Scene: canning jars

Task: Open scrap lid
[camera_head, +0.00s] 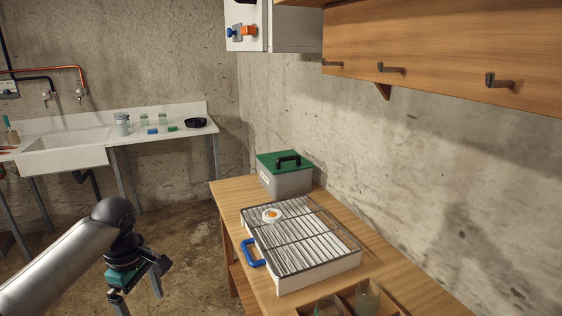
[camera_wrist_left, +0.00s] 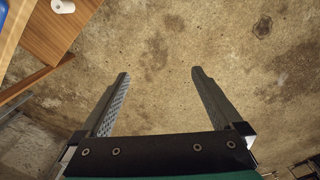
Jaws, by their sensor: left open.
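A grey bin with a green lid (camera_head: 278,158) stands at the far end of the wooden bench, against the wall. The lid lies flat on the bin body (camera_head: 290,183) and has a black handle (camera_head: 288,161) on top. My left gripper (camera_head: 138,290) is open and empty, low in front of the bench and left of it, well apart from the bin. In the left wrist view its two fingers (camera_wrist_left: 160,74) are spread over bare concrete floor. My right gripper is not in view.
A wire rack on a white tray (camera_head: 318,281) with a blue handle (camera_head: 251,254) sits in front of the bin, with a small white-and-orange round item (camera_head: 272,215) on it. Glass jars (camera_head: 366,298) stand nearer. A sink counter (camera_head: 160,117) is at the back left.

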